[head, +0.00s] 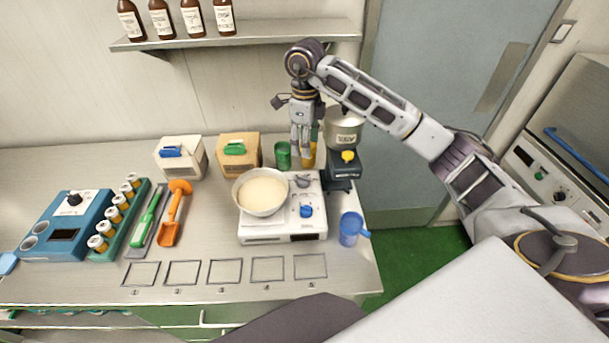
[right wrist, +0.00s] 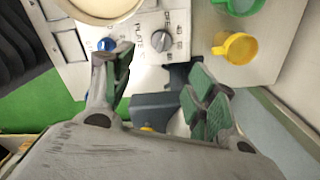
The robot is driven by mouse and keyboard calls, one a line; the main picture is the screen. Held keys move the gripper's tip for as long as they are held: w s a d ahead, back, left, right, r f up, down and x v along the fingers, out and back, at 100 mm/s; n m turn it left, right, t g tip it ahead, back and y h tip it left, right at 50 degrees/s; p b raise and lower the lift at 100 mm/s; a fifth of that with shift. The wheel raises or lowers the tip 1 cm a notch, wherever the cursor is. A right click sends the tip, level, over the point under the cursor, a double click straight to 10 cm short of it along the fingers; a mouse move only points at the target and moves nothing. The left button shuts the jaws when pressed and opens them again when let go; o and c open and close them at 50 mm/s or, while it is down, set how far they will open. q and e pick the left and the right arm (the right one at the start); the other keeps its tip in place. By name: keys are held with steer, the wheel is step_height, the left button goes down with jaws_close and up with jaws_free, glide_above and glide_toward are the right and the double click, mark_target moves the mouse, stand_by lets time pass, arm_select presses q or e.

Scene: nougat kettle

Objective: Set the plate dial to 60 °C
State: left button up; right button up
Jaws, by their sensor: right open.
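The white hot plate (head: 282,230) stands on the bench with a bowl of pale cream-coloured mass (head: 262,190) on its left part. Its grey plate dial (head: 303,181) is at the back right of its top, and a blue knob (head: 306,211) is nearer the front. In the right wrist view the dial (right wrist: 161,40), beside the printed word PLATE, lies beyond my fingers; its setting is too small to read. My right gripper (head: 302,158) is open and empty, pointing down above the back of the hot plate, apart from the dial. My left gripper is out of view.
A green cup (head: 282,155) and a yellow cup (head: 309,158) stand behind the hot plate. A dark device with a yellow knob and a pot (head: 343,128) is to the right. A blue cup (head: 350,229) stands near the right edge. Numbered squares in front are empty.

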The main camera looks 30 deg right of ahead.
mark_target(305, 177)
steer(key=shift+w, duration=0.1)
steer(key=shift+f+p, duration=1.3)
steer(key=shift+f, duration=5.65)
steer(key=c, duration=1)
